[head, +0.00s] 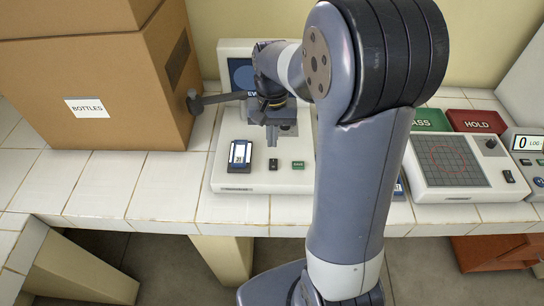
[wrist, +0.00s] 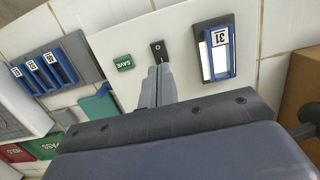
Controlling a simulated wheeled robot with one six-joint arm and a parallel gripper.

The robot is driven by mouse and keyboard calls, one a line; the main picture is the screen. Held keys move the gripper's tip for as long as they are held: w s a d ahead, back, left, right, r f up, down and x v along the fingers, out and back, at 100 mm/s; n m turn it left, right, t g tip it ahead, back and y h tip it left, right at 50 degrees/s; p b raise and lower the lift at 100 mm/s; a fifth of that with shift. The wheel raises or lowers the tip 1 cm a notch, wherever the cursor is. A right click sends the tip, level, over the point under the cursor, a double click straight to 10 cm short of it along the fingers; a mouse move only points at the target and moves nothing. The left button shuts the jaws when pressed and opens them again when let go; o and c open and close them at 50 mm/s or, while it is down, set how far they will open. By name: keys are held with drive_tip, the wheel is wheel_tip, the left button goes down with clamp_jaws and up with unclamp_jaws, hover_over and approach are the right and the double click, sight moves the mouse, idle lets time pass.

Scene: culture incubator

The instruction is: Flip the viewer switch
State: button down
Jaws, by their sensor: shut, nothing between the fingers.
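The viewer (head: 228,120) is a white unit with an upright screen, partly hidden behind my arm. On its base are a small black rocker switch (head: 273,164), a green SAVE button (head: 298,165) and a blue-framed holder (head: 240,154) with a card. In the wrist view the switch (wrist: 158,50) shows a round mark and lies between the SAVE button (wrist: 124,63) and the holder marked 31 (wrist: 217,50). My gripper (wrist: 159,68) is shut and empty, its tips right at the switch's near edge. I cannot tell whether they touch it. The head view shows my gripper (head: 272,142) behind the switch.
A cardboard box marked BOTTLES (head: 85,85) stands left on the tiled counter (head: 150,185). To the right are a gridded panel (head: 450,162), a green PASS block (head: 431,120) and a red HOLD block (head: 476,121). The wrist view shows a rack with several blue holders (wrist: 45,72).

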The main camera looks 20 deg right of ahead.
sight(273, 163)
drive_tip(key=f, duration=0.5)
drive_tip(key=s+f, duration=0.1)
drive_tip(key=f, duration=0.1)
drive_tip(key=shift+a+f+p, duration=0.15)
drive_tip(key=shift+f+p, duration=0.1)
drive_tip(key=shift+p, duration=0.1)
drive_tip(key=shift+s+f+b, duration=0.25)
drive_tip(key=shift+f+b, duration=0.1)
drive_tip(key=shift+f, duration=0.05)
drive_tip(key=shift+w+d, duration=0.2)
drive_tip(key=shift+w, duration=0.55)
drive_tip(key=shift+r, duration=0.15)
